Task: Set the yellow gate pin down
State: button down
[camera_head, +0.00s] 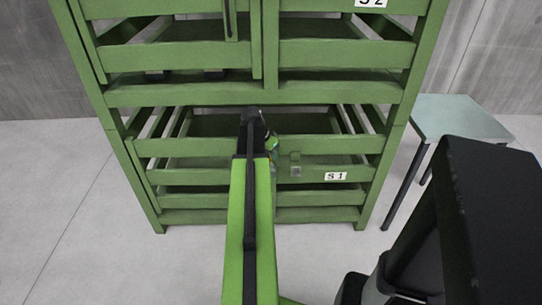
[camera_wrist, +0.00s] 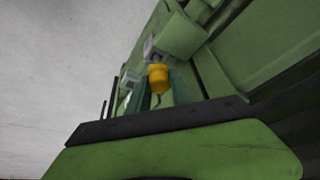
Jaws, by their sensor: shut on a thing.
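The yellow gate pin (camera_wrist: 158,78) shows in the wrist view as a short, rounded yellow piece between the two teal fingers of my gripper (camera_wrist: 161,92). My gripper is shut on it. In the head view my gripper (camera_head: 272,146) is at the front of the lower green crate, partly hidden behind my arm. The pin is too small there to make out clearly. The lower crate (camera_head: 338,162) carries an S1 label and stays upright. A small grey bracket (camera_head: 296,171) sits on its front, just right of my gripper. Whether the pin touches anything is not clear.
The upper green crate (camera_head: 345,54), labelled S2, stands on the lower one. A small table (camera_head: 462,115) with a pale grey-green top stands to the right. The concrete floor (camera_head: 70,180) is clear at the left.

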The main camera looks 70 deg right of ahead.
notch_tip(320, 180, up, 7)
jog(key=p, duration=0.6)
jog(key=shift+r, duration=0.2)
